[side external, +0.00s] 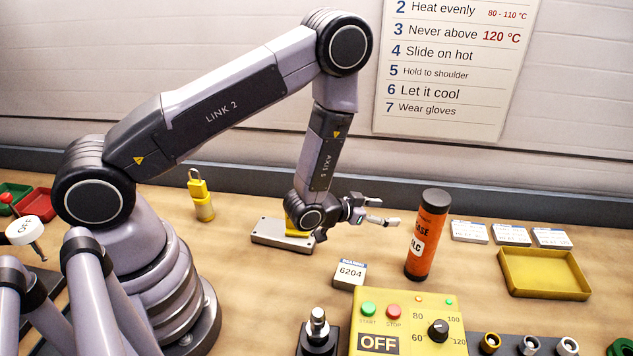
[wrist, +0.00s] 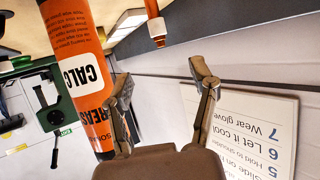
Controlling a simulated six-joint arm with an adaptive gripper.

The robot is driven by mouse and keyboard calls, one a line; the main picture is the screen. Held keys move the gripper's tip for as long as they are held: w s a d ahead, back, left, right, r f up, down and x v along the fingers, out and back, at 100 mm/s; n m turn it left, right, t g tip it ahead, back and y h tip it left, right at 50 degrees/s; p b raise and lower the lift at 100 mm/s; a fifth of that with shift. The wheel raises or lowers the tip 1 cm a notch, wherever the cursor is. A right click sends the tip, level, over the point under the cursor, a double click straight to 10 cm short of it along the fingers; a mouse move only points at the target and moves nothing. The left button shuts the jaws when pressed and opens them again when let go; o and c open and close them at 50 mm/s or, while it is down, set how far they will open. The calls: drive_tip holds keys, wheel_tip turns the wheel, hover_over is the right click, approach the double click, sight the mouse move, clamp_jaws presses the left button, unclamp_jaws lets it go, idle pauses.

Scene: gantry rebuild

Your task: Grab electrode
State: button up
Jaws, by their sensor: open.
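No object that I can identify as an electrode shows in either view. My gripper (side external: 386,212) is open and empty above the bench in the side external view, pointing right toward an upright orange cartridge (side external: 427,235) with black ends. A gap remains between the fingertips and the cartridge. In the wrist view the gripper's two fingers (wrist: 162,78) are spread with nothing between them. The orange cartridge (wrist: 75,50) stands beside the left finger there. A white and orange object (wrist: 155,25) at the top of the wrist view is cut off, and I cannot tell what it is.
A small box marked 6204 (side external: 349,274) and a yellow control box (side external: 410,325) stand in front. A yellow tray (side external: 543,290) and white boxes (side external: 510,235) are at the right. A yellow padlock (side external: 200,195) is behind my arm. Bare bench (side external: 240,285) lies at centre left.

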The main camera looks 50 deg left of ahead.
drive_tip(key=x, duration=1.3)
drive_tip(key=shift+w+d+f, duration=0.25)
drive_tip(key=shift+f, duration=0.05)
drive_tip(key=shift+c, duration=0.3)
drive_tip(key=shift+r, duration=0.1)
clamp_jaws()
